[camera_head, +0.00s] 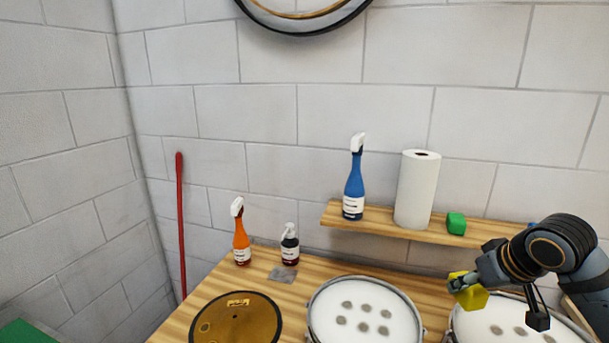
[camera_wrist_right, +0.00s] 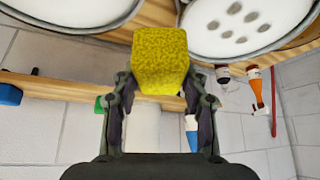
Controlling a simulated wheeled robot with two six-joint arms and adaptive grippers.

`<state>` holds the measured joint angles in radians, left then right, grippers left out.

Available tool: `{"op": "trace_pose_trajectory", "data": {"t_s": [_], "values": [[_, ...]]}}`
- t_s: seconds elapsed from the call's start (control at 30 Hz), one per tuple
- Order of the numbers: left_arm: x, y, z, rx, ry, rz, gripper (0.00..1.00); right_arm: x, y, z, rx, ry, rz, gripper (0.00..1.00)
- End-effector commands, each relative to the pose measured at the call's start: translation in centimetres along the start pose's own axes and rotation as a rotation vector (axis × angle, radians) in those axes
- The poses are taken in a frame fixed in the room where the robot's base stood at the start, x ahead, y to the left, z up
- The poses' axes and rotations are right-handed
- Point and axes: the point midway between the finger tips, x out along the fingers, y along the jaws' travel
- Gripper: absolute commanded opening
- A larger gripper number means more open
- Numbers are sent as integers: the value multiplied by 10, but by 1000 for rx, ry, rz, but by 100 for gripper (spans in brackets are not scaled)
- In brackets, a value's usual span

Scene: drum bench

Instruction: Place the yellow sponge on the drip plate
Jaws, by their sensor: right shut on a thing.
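The yellow sponge (camera_head: 474,298) is held between the fingers of my right gripper (camera_head: 460,283), in the air over the right part of the bench near the right drum. In the right wrist view the sponge (camera_wrist_right: 160,62) sticks out past the two fingertips of my right gripper (camera_wrist_right: 160,88), which close on its sides. A small flat grey plate (camera_head: 283,275), which looks like the drip plate, lies on the bench in front of the dark spray bottle, well to the left of the sponge. Nothing shows on it. My left gripper is not in view.
Two white drums with grey spots (camera_head: 365,318) (camera_head: 500,322) and a brown drum (camera_head: 236,320) line the front. An orange bottle (camera_head: 242,243) and a dark bottle (camera_head: 290,245) stand behind the plate. A shelf (camera_head: 385,227) carries a blue bottle (camera_head: 354,190), paper roll (camera_head: 417,190) and green block (camera_head: 456,223).

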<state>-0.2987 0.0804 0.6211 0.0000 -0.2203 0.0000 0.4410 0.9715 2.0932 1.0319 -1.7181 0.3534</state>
Motion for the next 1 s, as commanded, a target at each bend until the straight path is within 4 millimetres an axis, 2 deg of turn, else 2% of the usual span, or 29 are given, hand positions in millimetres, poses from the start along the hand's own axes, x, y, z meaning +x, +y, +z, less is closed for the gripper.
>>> {"op": "trace_pose_trajectory", "data": {"t_s": [0.4, 0.8, 1.0], "values": [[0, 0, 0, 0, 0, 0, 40, 24, -71, 62, -372, -9, -235, 27], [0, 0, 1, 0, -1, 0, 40, 26, -138, 123, -701, 0, -453, 27], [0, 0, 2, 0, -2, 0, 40, 25, -144, 122, -708, 7, -460, 27]]}}
